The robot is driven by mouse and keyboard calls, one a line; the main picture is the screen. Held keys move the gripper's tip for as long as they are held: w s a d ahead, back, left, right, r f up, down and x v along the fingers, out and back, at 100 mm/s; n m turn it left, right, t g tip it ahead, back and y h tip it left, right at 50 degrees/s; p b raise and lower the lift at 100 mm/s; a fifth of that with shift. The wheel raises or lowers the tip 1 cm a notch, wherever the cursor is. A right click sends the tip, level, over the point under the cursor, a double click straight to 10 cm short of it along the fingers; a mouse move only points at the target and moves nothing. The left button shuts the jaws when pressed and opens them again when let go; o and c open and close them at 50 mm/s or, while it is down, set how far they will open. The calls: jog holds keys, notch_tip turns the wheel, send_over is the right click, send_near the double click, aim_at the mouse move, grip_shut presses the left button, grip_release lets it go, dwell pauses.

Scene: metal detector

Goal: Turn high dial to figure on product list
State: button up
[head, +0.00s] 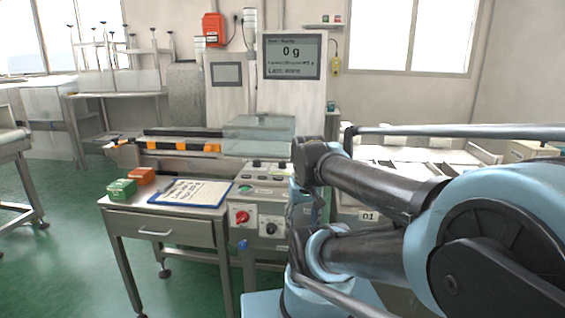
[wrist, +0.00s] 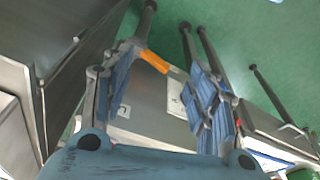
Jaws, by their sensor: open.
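The control panel (head: 257,205) stands on the front of the machine, left of my arm. It carries a red knob (head: 241,217) and a black dial (head: 271,228) on pale plates. I cannot read their labels or tell which one is the high dial. The product list (head: 190,192) is on a clipboard on the side table; its figures are too small to read. My gripper (wrist: 163,60) is open in the wrist view, with nothing visible between its blue-padded fingers. In the head view my arm hides part of the panel's right side.
The side table (head: 150,228) also holds a green box (head: 122,190) and an orange box (head: 142,176). The conveyor (head: 180,147) lies behind the table. Green floor is clear at the left.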

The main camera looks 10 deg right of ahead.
jog(key=w+r+m+g, duration=0.1)
jog(key=w+r+m, duration=0.3)
jog(key=w+r, duration=1.15)
notch_tip(320, 180, up, 8)
jog(key=m+g, duration=0.1)
jog(key=m, duration=0.3)
send_over(282, 161)
notch_tip(282, 161, down, 16)
jog(key=shift+s+f, duration=0.1)
jog(key=shift+f, duration=0.1)
jog(key=c, duration=1.1)
